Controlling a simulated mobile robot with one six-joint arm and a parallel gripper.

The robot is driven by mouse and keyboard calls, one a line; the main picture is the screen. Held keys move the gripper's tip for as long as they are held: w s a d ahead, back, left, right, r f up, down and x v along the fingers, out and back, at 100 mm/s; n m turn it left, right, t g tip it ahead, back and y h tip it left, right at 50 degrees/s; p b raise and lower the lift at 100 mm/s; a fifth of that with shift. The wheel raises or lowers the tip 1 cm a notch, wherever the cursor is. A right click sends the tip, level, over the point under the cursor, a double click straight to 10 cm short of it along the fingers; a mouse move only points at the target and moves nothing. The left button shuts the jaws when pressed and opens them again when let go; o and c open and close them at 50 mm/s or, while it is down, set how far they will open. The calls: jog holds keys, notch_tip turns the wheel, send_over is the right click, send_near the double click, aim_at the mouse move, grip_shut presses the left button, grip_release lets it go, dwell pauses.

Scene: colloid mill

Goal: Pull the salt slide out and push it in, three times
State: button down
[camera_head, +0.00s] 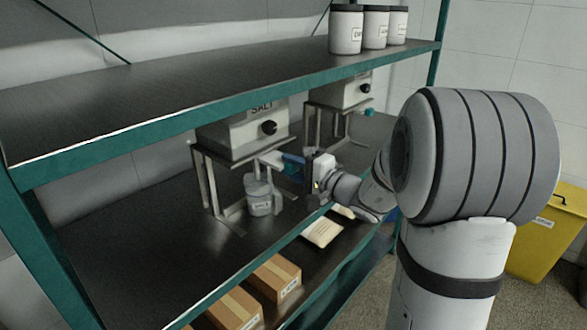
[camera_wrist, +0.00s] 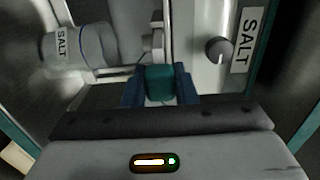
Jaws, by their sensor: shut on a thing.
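The salt dispenser (camera_head: 232,138) is a pale box with a black knob and a SALT label, on a metal stand on the middle shelf. Its face, knob and label also show in the wrist view (camera_wrist: 207,75). The salt slide (camera_head: 270,158) shows as a pale bar at the front of the dispenser; its teal handle (camera_wrist: 160,84) sits between my blue fingers. My gripper (camera_head: 292,166) is shut on this handle, and it also shows in the wrist view (camera_wrist: 160,92). The fingers partly hide the handle. How far the slide is out is hard to tell.
A jar labelled SALT (camera_head: 258,198) stands under the dispenser, close to my gripper. A second dispenser (camera_head: 340,92) with a teal handle (camera_head: 369,112) stands to the right. The upper shelf (camera_head: 200,85) is overhead. Cartons (camera_head: 275,278) and a pale packet (camera_head: 321,232) lie below.

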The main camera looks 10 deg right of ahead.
aim_at(279, 159)
jog(key=b+x, duration=0.1)
jog(key=x, duration=0.1)
jog(key=b+x, duration=0.1)
jog(key=shift+w+a+f, duration=0.2)
jog(key=shift+w, duration=0.1)
jog(key=shift+w+a+r, duration=0.1)
jog(key=shift+w+r, duration=0.05)
jog(key=shift+w, duration=0.05)
jog(key=c, duration=1.2)
grip_release()
jog(key=shift+o, duration=0.2)
jog(key=b+v, duration=0.2)
jog(key=v, duration=0.6)
